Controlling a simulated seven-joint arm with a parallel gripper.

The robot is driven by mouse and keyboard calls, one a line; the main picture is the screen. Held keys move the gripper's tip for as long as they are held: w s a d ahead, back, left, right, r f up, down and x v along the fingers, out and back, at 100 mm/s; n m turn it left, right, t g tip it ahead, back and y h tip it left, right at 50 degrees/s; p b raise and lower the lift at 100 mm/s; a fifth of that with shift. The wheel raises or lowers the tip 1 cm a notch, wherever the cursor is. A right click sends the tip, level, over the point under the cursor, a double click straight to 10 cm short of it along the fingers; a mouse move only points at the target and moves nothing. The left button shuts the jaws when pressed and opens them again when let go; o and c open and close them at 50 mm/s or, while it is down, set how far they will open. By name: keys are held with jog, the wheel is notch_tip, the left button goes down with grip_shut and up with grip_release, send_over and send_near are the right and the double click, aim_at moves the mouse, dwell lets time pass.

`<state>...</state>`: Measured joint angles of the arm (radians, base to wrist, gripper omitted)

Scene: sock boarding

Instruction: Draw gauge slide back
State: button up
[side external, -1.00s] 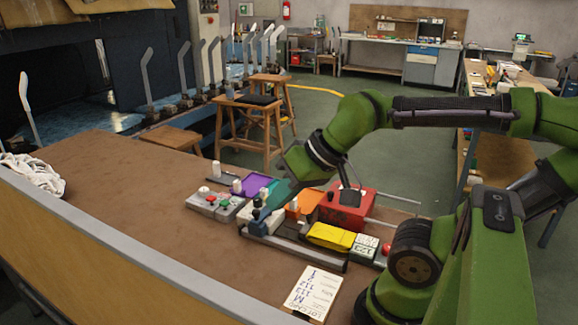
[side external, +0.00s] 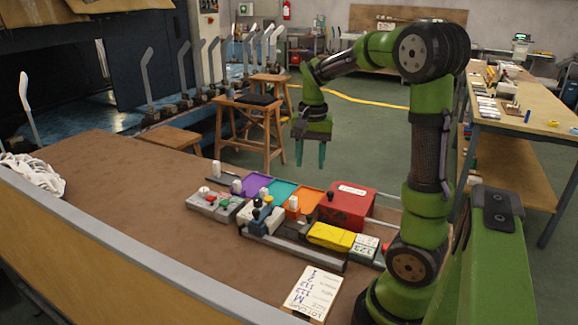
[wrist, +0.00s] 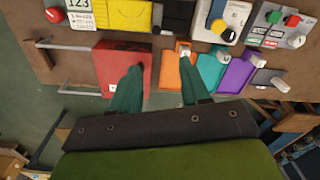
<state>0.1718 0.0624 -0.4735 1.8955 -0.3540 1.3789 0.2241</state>
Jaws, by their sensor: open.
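A red box (side external: 347,207), orange (side external: 303,203), teal (side external: 279,193) and purple (side external: 254,185) trays stand behind the rail. A yellow block (side external: 331,236), button panel (side external: 215,203) and lot card (side external: 312,292) are nearby.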

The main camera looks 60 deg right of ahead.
aim_at(310, 215)
jog(key=shift+m, duration=0.4)
jog(key=f, duration=1.6)
jog(key=shift+s, duration=0.2)
grip_shut()
